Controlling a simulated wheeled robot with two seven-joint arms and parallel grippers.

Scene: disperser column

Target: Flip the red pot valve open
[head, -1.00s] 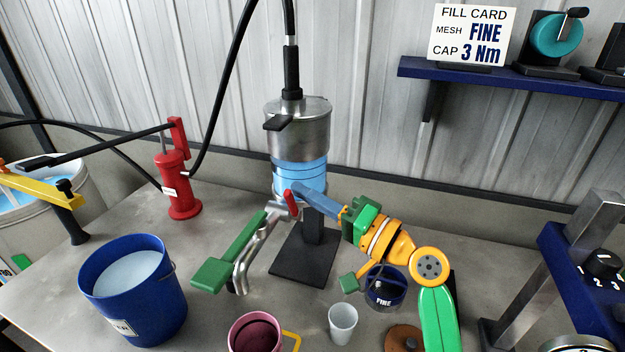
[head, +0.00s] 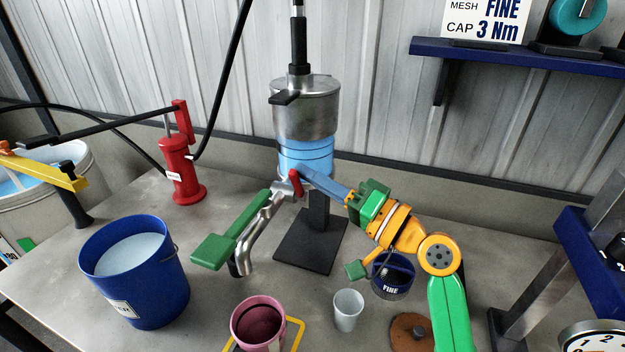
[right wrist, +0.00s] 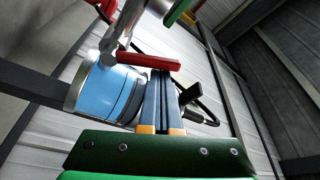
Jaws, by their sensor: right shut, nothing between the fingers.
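The red valve handle (head: 296,182) sits on the metal outlet at the base of the blue-banded steel column (head: 306,110). It also shows in the right wrist view as a red bar (right wrist: 148,61) just beyond my fingertips. My right gripper (head: 303,173) is shut and empty, its blue fingers pointing left at the handle. In the right wrist view its fingertips (right wrist: 161,76) are close beside the bar; I cannot tell whether they touch. A bent metal spout (head: 257,236) and a long green lever (head: 228,240) extend to the left. My left gripper is not in view.
A pink cup (head: 258,322) stands below, on a yellow-outlined spot. A white cup (head: 348,310) and a dark blue FINE container (head: 392,278) are under my right arm. A blue bucket (head: 135,280) and a red pump (head: 182,170) stand left. The column's black base plate is clear.

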